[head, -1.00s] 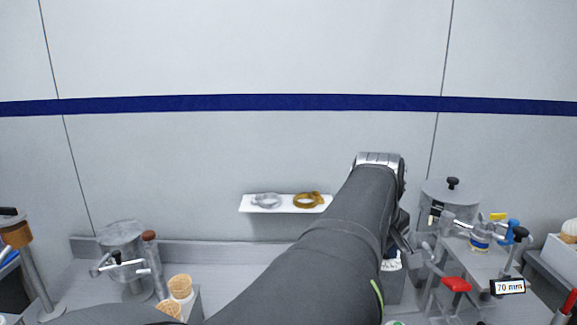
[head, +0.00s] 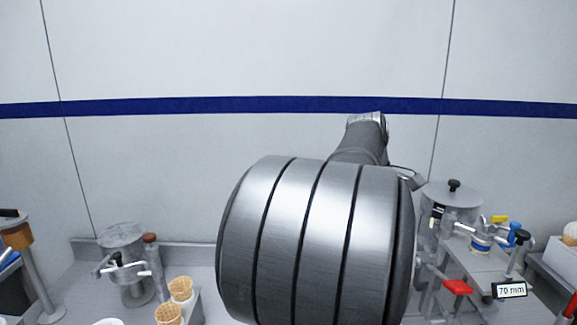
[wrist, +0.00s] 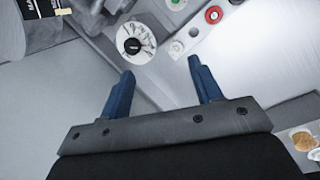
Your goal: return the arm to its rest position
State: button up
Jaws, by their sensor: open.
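My gripper (wrist: 158,75) shows in the wrist view with its two blue fingers spread apart and nothing between them. It hangs over a grey surface, with a round white dial (wrist: 136,43) beyond the fingertips. In the head view my arm fills the middle, its large silver joint close to the camera. My gripper is hidden behind the arm there.
Waffle cones (head: 180,289) stand at the lower left near a metal canister (head: 122,255). At the right are a lidded pot (head: 452,205), a red-handled clamp (head: 457,287) and a "70 mm" label (head: 510,290). Red (wrist: 213,14) and green buttons show in the wrist view.

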jog(key=shift+w, duration=0.4)
jog(key=shift+s, duration=0.1)
jog(key=s+a+f+m+t+y, duration=0.1)
jog(key=s+a+f+m, duration=0.2)
jog(key=s, duration=0.5)
jog(key=s+a+f+m+t, duration=0.1)
jog(key=s+a+f+m, duration=0.1)
jog(key=s+m, duration=0.35)
jog(key=w+d+r+n+g+h, duration=0.1)
jog(key=w+d+r+n+g, duration=0.15)
jog(key=w+n, duration=0.65)
jog(key=w+d+r+n+g+h, duration=0.1)
jog(key=w+d+r+n, duration=0.2)
jog(key=w, duration=1.1)
jog(key=shift+n, duration=0.65)
jog(key=x, duration=1.7)
jog(key=shift+w+a+f, duration=0.1)
jog(key=shift+w+f, duration=0.15)
jog(key=shift+w, duration=0.1)
jog(key=shift+f+g, duration=0.2)
jog(key=shift+g, duration=0.05)
jog(key=shift+m, duration=0.4)
